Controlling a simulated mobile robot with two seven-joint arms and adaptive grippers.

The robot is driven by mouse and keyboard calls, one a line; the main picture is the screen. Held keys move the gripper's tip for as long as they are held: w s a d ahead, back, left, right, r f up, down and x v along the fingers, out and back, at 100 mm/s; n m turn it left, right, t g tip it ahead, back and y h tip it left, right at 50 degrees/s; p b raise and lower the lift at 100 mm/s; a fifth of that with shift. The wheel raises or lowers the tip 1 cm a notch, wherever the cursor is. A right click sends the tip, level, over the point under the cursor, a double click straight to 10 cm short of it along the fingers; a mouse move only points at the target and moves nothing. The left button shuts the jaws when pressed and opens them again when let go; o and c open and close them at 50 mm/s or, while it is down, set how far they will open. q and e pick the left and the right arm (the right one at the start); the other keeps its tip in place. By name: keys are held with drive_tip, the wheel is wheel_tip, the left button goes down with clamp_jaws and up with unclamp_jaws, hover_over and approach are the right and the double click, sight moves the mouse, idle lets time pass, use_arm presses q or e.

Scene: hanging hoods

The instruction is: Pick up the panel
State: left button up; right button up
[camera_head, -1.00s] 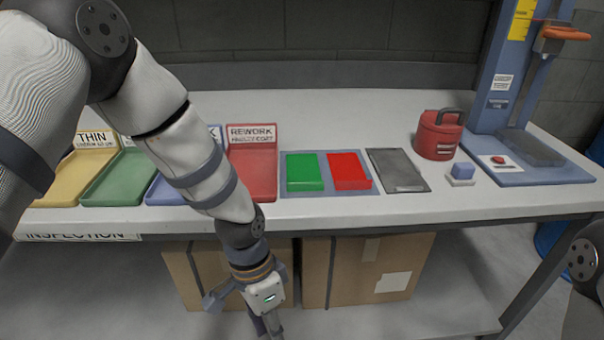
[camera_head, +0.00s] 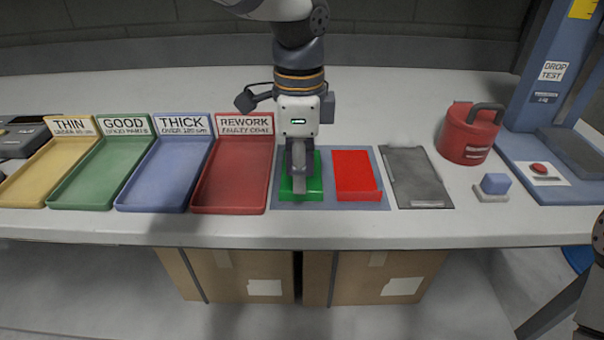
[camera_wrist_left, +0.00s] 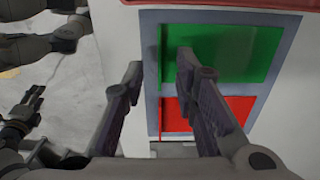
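A flat grey panel (camera_head: 417,180) lies on the bench right of the blue-grey mat (camera_head: 330,203). Contact cannot be told. What looks like my right gripper (camera_wrist_left: 28,108) shows small at the wrist view's left edge.
Yellow, green, blue and red trays (camera_head: 235,180) stand to the left. Cardboard boxes (camera_head: 378,277) sit below the bench. The bench behind the mat looks clear.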

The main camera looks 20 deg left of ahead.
use_arm(q)
wheel_tip(320, 180, down, 4)
drive_tip(key=shift+d+r, duration=0.1)
drive_tip(key=shift+r, duration=0.05)
clamp_jaws()
